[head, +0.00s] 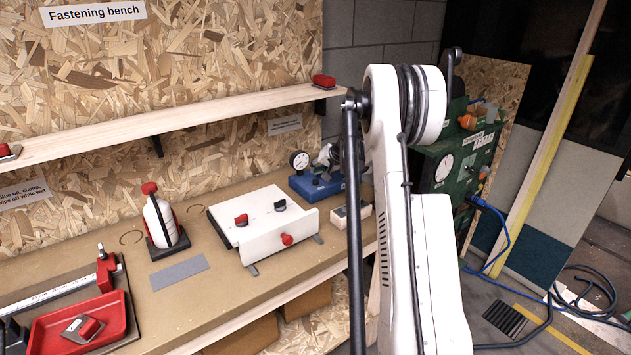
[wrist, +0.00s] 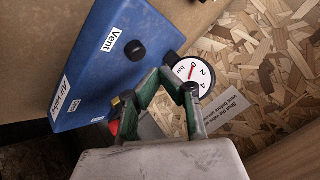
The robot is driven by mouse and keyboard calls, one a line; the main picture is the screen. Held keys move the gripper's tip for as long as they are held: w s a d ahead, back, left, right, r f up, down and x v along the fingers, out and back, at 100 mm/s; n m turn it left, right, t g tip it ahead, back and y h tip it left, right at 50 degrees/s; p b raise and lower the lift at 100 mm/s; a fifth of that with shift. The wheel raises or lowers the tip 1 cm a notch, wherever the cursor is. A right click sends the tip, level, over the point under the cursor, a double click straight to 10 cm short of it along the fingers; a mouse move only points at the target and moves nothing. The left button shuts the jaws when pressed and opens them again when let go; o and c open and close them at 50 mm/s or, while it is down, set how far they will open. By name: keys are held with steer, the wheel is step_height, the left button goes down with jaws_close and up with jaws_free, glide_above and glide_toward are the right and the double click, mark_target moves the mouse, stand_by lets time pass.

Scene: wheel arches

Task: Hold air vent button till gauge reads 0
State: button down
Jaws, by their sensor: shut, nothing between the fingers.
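The blue air unit (wrist: 88,72) fills the upper left of the wrist view. A round black button (wrist: 135,50) sits on its face beside a white "Vent" label (wrist: 111,39). The white bar gauge (wrist: 194,74) has a red needle; the exact reading is too small to tell. My gripper (wrist: 167,76) has green fingers closed together with nothing held. Its tips appear below and right of the button, close to the gauge; contact cannot be told. In the head view the blue unit (head: 316,187) and its gauge (head: 299,160) stand at the bench's back, partly behind my arm.
The bench (head: 190,300) holds a white box (head: 262,222) with red and black knobs, a white bottle (head: 158,222) and a red tray (head: 55,330). A shelf (head: 200,115) runs above. A green panel (head: 462,165) stands to the right.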

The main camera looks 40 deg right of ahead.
mark_target(316, 181)
steer(key=shift+r+p, duration=0.5)
steer(key=shift+r, duration=1.45)
